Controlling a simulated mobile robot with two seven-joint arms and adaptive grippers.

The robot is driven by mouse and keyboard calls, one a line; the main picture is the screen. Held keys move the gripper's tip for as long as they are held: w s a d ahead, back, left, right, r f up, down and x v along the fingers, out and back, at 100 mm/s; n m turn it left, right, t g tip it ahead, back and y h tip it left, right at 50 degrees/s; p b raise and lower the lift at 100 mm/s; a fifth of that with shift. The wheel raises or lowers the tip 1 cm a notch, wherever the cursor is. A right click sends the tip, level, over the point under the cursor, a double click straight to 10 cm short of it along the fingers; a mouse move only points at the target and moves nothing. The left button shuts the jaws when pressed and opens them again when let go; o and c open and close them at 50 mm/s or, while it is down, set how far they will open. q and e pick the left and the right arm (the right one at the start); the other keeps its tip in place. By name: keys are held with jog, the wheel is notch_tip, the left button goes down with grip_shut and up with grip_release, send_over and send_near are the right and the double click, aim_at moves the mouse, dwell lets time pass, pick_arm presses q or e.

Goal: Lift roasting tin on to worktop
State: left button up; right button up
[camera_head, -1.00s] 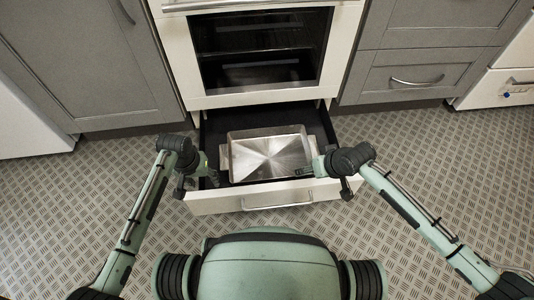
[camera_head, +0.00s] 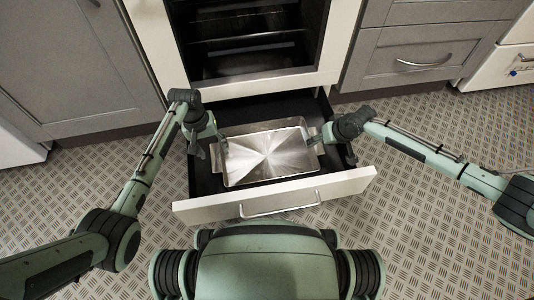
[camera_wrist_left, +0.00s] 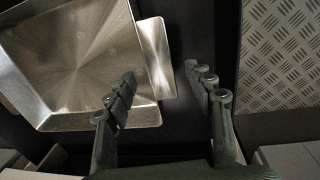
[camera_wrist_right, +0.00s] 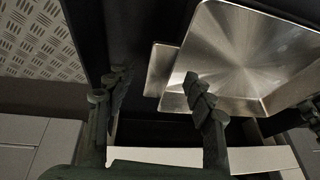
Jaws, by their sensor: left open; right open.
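The roasting tin (camera_head: 265,152) is a shiny rectangular metal tin with a flat handle at each short end. It sits inside the open drawer (camera_head: 275,202) under the oven. My left gripper (camera_head: 207,148) is at the tin's left end; in the left wrist view its open fingers (camera_wrist_left: 165,92) are near the tin's handle (camera_wrist_left: 157,55). My right gripper (camera_head: 326,143) is at the right end; in the right wrist view its open fingers (camera_wrist_right: 155,85) are near the other handle (camera_wrist_right: 160,68). Neither gripper holds the tin. The worktop is not in view.
The oven (camera_head: 250,40) stands above the drawer with its dark interior and rack showing. Grey cabinets (camera_head: 75,60) flank it on both sides. The patterned floor (camera_head: 420,250) is clear around the drawer.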

aim_at(215, 155)
pick_arm(q)
jog(key=shift+d+f, duration=0.15)
jog(key=shift+f, duration=1.1)
jog(key=shift+d+f, duration=0.1)
jog(key=shift+f, duration=1.1)
pick_arm(e)
jog(key=shift+x, duration=2.55)
pick_arm(q)
jog(key=shift+c, duration=0.5)
pick_arm(e)
jog(key=shift+c, duration=0.5)
pick_arm(q)
grip_shut()
pick_arm(e)
grip_shut()
pick_arm(q)
jog(key=shift+w+a, duration=0.1)
